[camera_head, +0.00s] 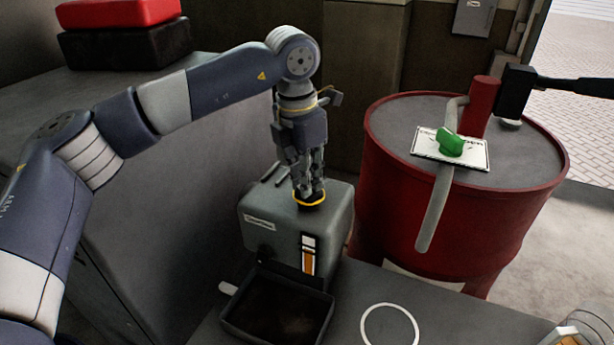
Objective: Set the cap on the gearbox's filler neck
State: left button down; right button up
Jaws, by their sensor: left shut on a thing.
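The gearbox (325,228) is a grey box with a label and an orange sight strip on its front. It stands on the grey bench top. My left gripper (309,190) points straight down over the top of the gearbox, with its fingers closed on the dark cap (309,204). A yellow ring shows around the cap, at the top face of the gearbox. The fingers and cap hide the filler neck, so I cannot tell whether the cap is seated on it or just above it.
A dark open tray (277,311) sits in front of the gearbox. A white ring (365,327) marks the bench top to its right. A red drum (455,235) stands at right, with a red pump post, a hose and a green-handled item on a white card. Red and black cases (125,42) lie at back left.

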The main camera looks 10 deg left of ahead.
pick_arm(q)
jog(key=shift+f, duration=0.1)
jog(key=c, duration=1.5)
grip_release()
jog(key=r, duration=0.8)
jog(key=s+a+r, duration=0.1)
jog(key=r, duration=0.3)
